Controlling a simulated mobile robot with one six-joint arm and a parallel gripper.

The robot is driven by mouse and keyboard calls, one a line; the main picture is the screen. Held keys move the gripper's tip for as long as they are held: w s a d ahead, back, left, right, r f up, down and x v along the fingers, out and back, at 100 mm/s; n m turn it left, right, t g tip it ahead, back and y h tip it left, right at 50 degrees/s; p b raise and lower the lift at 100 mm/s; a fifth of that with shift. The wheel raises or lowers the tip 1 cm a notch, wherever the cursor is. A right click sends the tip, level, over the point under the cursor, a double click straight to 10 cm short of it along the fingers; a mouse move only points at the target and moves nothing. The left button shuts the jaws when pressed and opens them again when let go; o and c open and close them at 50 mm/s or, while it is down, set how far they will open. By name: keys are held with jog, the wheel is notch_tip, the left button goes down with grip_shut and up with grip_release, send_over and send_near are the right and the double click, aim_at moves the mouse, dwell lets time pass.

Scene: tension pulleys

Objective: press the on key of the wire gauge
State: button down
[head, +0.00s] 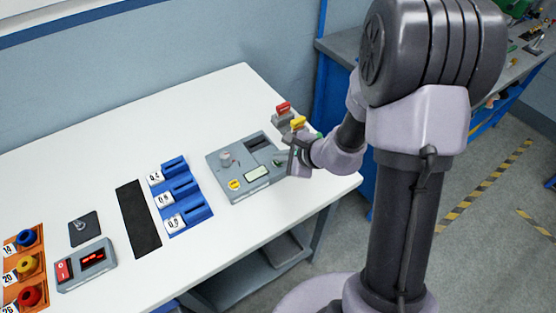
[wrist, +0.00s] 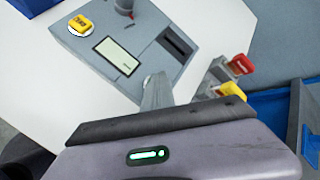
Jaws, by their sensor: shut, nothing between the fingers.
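The wire gauge (head: 243,168) is a flat grey box on the white table, with a small display (head: 257,173), a knob, a dark slot and a yellow key (head: 234,184). In the wrist view the gauge (wrist: 95,22) fills the upper middle, with its display (wrist: 117,57) and the yellow key (wrist: 80,24), whose lettering is too small to read surely. My gripper (wrist: 157,82) is shut and empty, its tips over the gauge's near right corner. It also shows in the head view (head: 280,165). The fingers cover that corner, so an on key there is hidden; contact cannot be told.
Red-topped (head: 283,109) and yellow-topped (head: 298,123) blocks stand close behind my gripper. The table behind the gauge is clear.

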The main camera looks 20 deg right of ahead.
aim_at(280, 163)
jog(key=shift+r+p, duration=0.45)
jog(key=shift+r, duration=0.35)
jog(key=shift+r, duration=0.1)
jog(key=shift+r+p, duration=1.75)
jog(key=shift+r, duration=0.65)
